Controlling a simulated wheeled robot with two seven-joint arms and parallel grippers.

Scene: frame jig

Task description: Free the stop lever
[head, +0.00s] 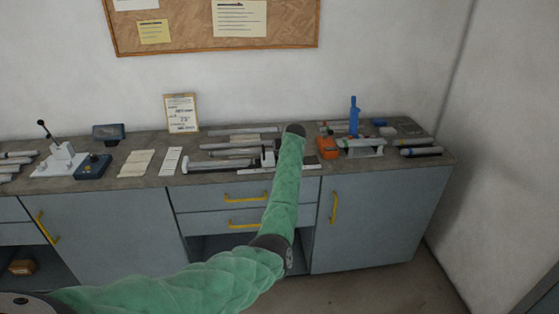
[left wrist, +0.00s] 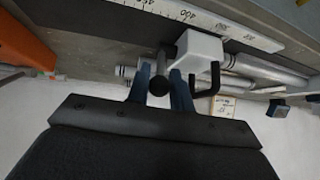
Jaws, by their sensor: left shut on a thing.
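The stop is a white block (left wrist: 200,48) on a rail with a printed scale (left wrist: 185,14) in the left wrist view. A black stop lever (left wrist: 159,86) with a round end stands beside the block, and a black bent handle (left wrist: 208,82) is on its other side. My left gripper (left wrist: 160,74) is shut on the lever, one blue-grey finger on each side. In the head view the stop block (head: 268,157) shows just left of my green-sleeved left arm, which hides the gripper. My right gripper is in neither view.
Metal tubes (head: 222,164) lie on the bench left of my arm. An orange tool (head: 327,147), a blue upright tool (head: 354,116) and a clamp fixture (head: 360,147) stand close on its right. A toggle press (head: 61,156) is at far left.

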